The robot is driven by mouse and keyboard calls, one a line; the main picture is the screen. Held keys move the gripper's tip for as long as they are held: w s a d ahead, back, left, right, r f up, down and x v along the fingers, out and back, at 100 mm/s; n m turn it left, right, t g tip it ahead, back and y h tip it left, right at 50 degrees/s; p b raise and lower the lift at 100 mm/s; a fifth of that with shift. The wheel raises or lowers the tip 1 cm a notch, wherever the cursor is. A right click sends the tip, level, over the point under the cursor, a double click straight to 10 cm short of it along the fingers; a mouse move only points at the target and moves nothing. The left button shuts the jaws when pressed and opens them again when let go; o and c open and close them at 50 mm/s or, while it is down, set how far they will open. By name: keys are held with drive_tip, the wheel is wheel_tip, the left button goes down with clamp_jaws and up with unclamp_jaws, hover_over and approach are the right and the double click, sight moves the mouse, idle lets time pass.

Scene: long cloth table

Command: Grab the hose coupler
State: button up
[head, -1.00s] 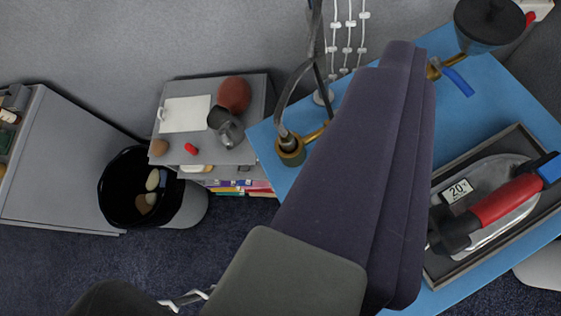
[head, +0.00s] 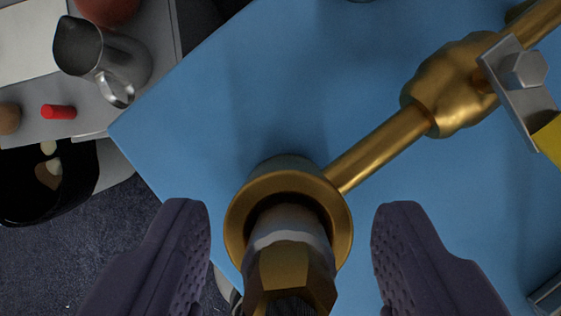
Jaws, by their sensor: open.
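The hose coupler (head: 290,276) is a brass hex fitting with a pale band, seen from above at the bottom middle of the head view. Its lower end sits inside a round brass collar (head: 240,222) at the end of a brass pipe. My gripper (head: 291,212) is open, with one dark purple finger on each side of the coupler and collar. Gaps show between both fingers and the brass. The coupler's near end is cut off by the bottom edge of the picture.
The brass pipe (head: 380,147) runs up right to a valve body (head: 450,88) with a grey-and-yellow lever (head: 518,85). The blue tabletop (head: 280,80) has its corner at left. Beyond it are a metal pitcher (head: 105,55), a red cylinder (head: 58,112) and a black bin (head: 75,185).

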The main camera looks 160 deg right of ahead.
drive_tip(key=shift+w+a, duration=0.1)
clamp_jaws()
